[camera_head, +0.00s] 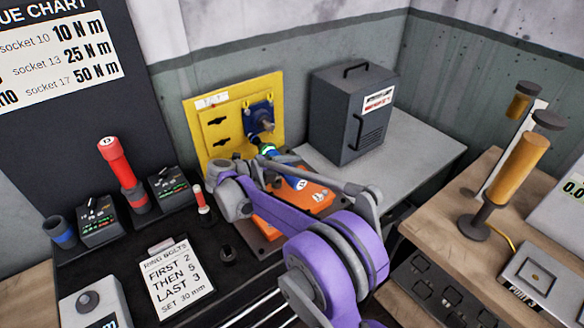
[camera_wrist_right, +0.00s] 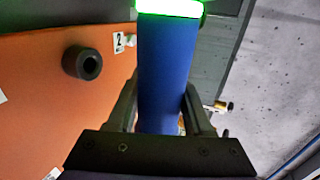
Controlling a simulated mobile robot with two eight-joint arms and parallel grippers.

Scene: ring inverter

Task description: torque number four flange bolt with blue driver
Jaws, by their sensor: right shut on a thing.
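My right gripper (camera_head: 272,166) is shut on the blue driver (camera_head: 266,150). In the wrist view the driver (camera_wrist_right: 166,75) stands between the two fingers, with a bright green glowing band at its far end. My purple arm covers part of it in the head view. The driver is over the back part of the orange unit (camera_head: 318,196), close to the yellow panel; its tip is hidden. A dark round bolt head or post (camera_wrist_right: 82,62) shows on the orange face, near a tag reading 2. I cannot make out a number four tag. My left gripper is not in view.
The yellow panel (camera_head: 215,152) carries a blue fitting (camera_head: 261,118). A red driver (camera_head: 115,160) stands in a holder at left; a blue-ringed holder (camera_head: 61,235) is empty. A bolt-order card (camera_head: 177,275) lies in front. A grey cabinet (camera_head: 352,112) stands behind right.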

